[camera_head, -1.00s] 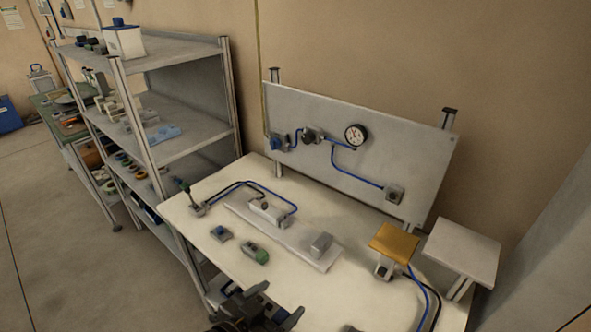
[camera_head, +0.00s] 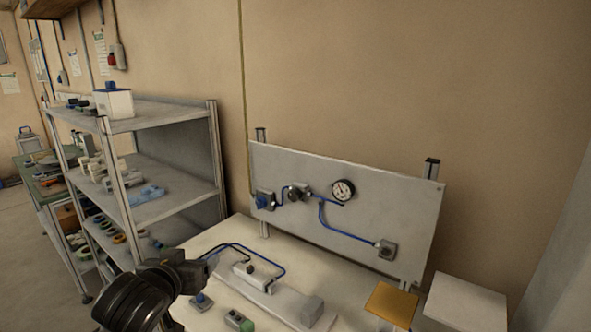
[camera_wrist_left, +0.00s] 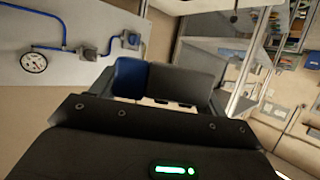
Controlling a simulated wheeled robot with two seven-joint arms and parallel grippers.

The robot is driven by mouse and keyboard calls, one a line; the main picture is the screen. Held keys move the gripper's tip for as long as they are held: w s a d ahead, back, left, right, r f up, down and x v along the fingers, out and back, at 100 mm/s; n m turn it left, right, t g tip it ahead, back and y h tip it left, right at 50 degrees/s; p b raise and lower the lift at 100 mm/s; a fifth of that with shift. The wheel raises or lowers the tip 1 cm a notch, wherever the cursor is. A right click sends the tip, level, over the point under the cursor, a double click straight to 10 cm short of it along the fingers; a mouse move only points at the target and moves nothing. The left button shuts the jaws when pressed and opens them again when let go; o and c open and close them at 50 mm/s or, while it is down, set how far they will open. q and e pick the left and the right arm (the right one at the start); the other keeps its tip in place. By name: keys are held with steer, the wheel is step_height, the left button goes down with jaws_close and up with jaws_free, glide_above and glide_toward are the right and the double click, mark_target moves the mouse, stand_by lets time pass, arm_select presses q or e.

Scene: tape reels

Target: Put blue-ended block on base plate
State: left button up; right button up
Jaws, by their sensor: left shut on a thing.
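My left gripper (camera_head: 190,272) is raised over the left side of the table in the head view. In the left wrist view it is shut on a block with a blue end (camera_wrist_left: 130,76) and a dark grey body (camera_wrist_left: 182,86). In the head view the gripper mostly hides this block. A long pale plate (camera_head: 284,302), apparently the base plate, lies on the table to the right of and below the gripper in the picture. It bears a white fitting (camera_head: 256,275) and a grey block (camera_head: 312,310). My right gripper is not in view.
A green-ended block (camera_head: 238,321) and a small blue-topped part (camera_head: 201,301) lie in front of the plate. A blue hose (camera_head: 262,253) arches over its left end. An upright panel with a gauge (camera_head: 343,190) stands behind. Shelves (camera_head: 165,205) stand left.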

arm_select(q)
steer(key=shift+w+a+r, duration=0.1)
steer(key=shift+a+r, duration=0.25)
steer(key=shift+r, duration=0.1)
steer(key=s+d+f+m+g+h+p, duration=0.1)
steer(key=s+d+f+m+h+p, duration=0.1)
steer(key=s+d+f, duration=0.4)
steer(key=s+d+f+m+g+h+p, duration=0.1)
steer(key=s+d+f+m+h, duration=0.3)
steer(key=s+d, duration=0.6)
step_height(320, 180, down, 2)
steer(key=shift+s+d+f+h+p, duration=0.25)
steer(key=shift+s+h+p, duration=0.3)
steer(key=shift+p, duration=0.25)
steer(key=shift+w, duration=0.2)
